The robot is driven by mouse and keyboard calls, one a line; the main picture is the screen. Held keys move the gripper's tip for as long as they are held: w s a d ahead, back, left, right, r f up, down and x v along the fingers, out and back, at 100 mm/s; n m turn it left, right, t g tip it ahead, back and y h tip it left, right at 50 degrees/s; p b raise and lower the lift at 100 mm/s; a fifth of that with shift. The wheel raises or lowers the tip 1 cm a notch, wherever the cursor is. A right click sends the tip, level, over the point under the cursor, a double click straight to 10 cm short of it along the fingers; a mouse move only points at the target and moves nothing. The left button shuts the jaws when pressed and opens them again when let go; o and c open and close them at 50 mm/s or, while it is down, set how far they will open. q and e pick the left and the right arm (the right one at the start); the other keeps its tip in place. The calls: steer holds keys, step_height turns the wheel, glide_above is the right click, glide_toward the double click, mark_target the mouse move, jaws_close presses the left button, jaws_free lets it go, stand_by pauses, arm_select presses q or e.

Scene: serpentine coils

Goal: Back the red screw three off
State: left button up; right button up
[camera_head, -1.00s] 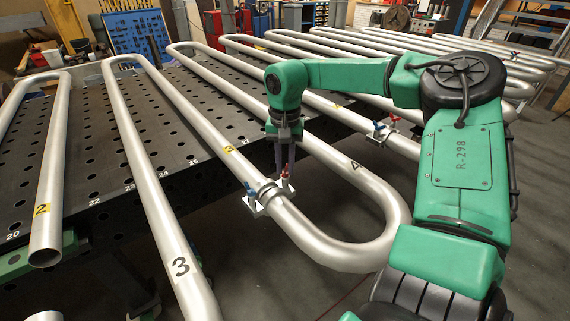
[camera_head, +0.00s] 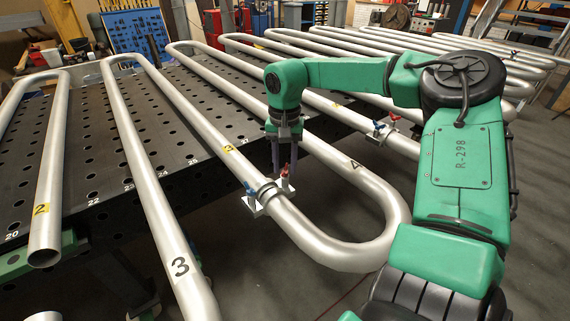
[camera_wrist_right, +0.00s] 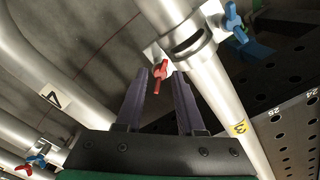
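The nearer clamp (camera_head: 254,204) sits around the steel pipe beside the yellow 3 label (camera_head: 229,148). Its red screw (camera_head: 287,171) stands on the right side and its blue screw (camera_head: 250,190) on the left. In the wrist view the red screw (camera_wrist_right: 159,74) shows between my right fingertips, with gaps on both sides, and the blue screw (camera_wrist_right: 234,20) is at top right. My right gripper (camera_head: 283,164) points down at the red screw with its fingers open. I cannot tell how far the tips reach past the screw. My left gripper is not in view.
A second clamp (camera_head: 380,134) with red and blue screws sits farther back on the coil. The pipe's U-bend (camera_head: 395,225) lies right of the nearer clamp. The perforated black table (camera_head: 150,130) is beneath the pipes. Open floor shows at the front.

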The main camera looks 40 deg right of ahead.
mark_target(285, 167)
step_height(285, 167, up, 14)
steer(key=shift+r, duration=0.2)
